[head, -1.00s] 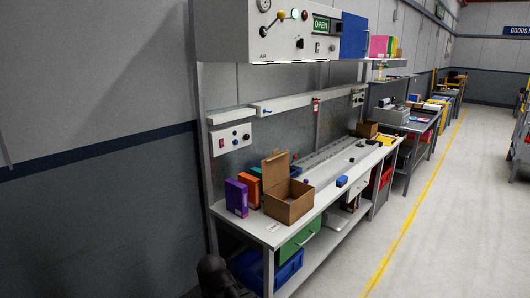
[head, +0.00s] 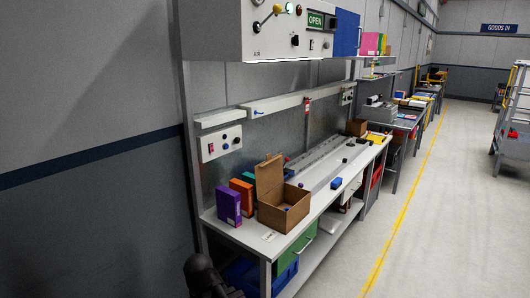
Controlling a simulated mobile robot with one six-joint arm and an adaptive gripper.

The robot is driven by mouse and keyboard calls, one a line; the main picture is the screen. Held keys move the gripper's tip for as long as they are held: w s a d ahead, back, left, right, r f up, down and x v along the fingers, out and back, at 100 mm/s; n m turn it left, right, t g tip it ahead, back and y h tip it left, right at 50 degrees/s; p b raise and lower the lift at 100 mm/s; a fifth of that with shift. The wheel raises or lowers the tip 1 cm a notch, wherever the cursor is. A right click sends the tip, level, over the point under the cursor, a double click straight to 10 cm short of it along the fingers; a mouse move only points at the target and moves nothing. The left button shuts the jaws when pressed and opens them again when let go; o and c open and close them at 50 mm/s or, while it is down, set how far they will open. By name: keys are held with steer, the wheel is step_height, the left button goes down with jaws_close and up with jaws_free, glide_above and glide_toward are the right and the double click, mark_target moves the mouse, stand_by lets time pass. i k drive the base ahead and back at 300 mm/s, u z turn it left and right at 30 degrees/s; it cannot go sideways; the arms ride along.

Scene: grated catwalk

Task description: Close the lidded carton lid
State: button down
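The lidded carton (head: 285,218) is a brown cardboard box on the near part of the white workbench. Its lid (head: 270,178) stands up, open, at the back left of the box. A small blue thing shows inside the carton. A dark rounded part at the bottom edge of the head view looks like part of my arm, below and left of the carton. My gripper's fingers do not show.
A purple box (head: 229,205), an orange box (head: 241,194) and a teal box stand left of the carton. A blue block (head: 336,183) lies to its right on the bench (head: 320,201). A control cabinet (head: 225,30) hangs above.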

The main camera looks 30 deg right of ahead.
mark_target(269, 174)
steer(key=z, duration=0.05)
steer(key=i, duration=0.75)
steer(key=z, duration=0.75)
steer(key=i, duration=0.7)
steer(key=z, duration=0.35)
